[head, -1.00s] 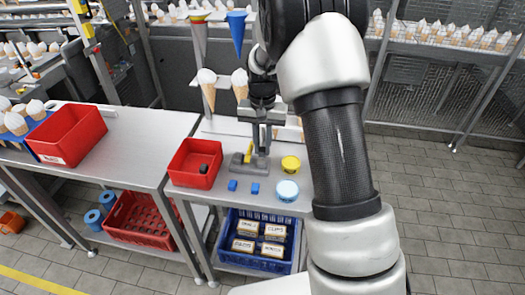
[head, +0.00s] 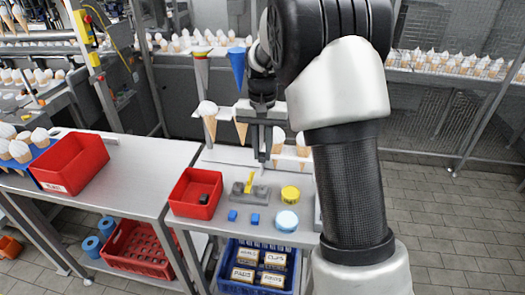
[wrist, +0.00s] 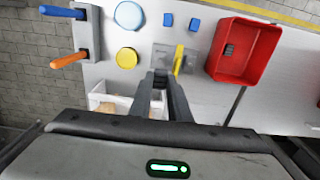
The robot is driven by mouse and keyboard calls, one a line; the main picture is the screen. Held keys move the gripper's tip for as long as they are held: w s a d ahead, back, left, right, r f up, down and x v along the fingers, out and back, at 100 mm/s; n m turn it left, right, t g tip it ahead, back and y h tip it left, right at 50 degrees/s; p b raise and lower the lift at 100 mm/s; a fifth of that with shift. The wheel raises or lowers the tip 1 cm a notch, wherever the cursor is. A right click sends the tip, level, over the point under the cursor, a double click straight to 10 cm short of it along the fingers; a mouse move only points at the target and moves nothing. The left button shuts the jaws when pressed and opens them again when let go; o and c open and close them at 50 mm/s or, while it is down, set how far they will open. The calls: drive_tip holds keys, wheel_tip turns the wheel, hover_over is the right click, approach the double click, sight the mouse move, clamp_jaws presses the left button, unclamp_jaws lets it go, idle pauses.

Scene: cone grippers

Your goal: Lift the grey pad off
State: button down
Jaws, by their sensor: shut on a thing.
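My gripper (head: 262,158) is above and behind a grey metal fixture (head: 240,189) with a yellow lever (head: 250,182), on the small work table. In the wrist view my gripper's fingers (wrist: 160,78) are close together, pointing at the fixture (wrist: 189,66) and its upright yellow lever (wrist: 179,60). They are shut on a small grey piece, the grey pad, mostly hidden between the fingertips.
Two blue blocks (head: 232,215), a yellow round tub (head: 290,193) and a light-blue round tub (head: 286,221) stand around the fixture. Behind my gripper is a rack with ice-cream cones (head: 208,118). A larger red bin (head: 72,163) sits on the left table.

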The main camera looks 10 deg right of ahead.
drive_tip(key=shift+r+p, duration=1)
drive_tip(key=shift+r, duration=0.45)
